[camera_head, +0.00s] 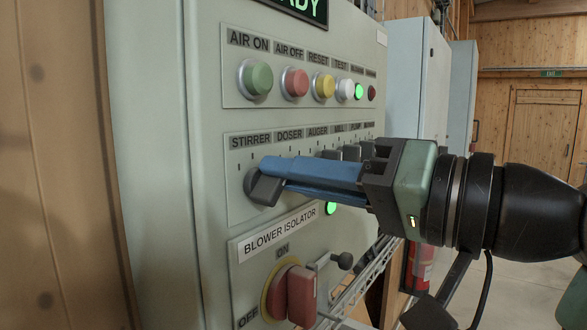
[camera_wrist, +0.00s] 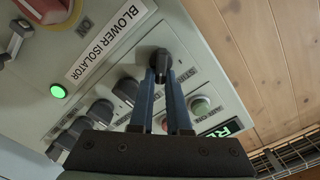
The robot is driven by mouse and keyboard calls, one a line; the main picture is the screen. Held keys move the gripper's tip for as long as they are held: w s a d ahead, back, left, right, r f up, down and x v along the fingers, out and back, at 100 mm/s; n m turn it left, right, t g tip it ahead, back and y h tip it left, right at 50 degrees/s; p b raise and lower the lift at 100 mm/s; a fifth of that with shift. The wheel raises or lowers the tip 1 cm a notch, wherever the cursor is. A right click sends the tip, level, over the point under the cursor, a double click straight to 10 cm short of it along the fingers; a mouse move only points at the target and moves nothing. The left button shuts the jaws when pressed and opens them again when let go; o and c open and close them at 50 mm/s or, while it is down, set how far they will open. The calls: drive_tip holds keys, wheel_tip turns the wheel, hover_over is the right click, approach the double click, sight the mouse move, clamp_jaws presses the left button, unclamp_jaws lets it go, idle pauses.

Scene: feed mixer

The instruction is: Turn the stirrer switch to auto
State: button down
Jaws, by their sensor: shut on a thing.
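The stirrer switch (camera_head: 264,188) is a dark rotary knob under the label STIRRER, at the left end of the knob row on the grey-green panel. My gripper (camera_head: 276,172) reaches in from the right, and its blue fingers are shut on this knob. In the wrist view the knob (camera_wrist: 161,62) sits between the two fingertips (camera_wrist: 161,76). The fingers hide part of the knob in the head view. Its setting cannot be read; the position marks are too small to tell.
Other dark knobs (camera_wrist: 126,91) stand close beside the stirrer switch. Above are a green button (camera_head: 256,77), a red button (camera_head: 295,83) and a yellow button (camera_head: 324,87). Below is the red blower isolator handle (camera_head: 301,295). A wooden wall (camera_head: 60,160) stands left.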

idle(0.4)
drive_tip(key=c, duration=0.9)
unclamp_jaws()
drive_tip(key=shift+d, duration=0.1)
drive_tip(key=b+v, duration=0.5)
drive_tip(key=v, duration=0.8)
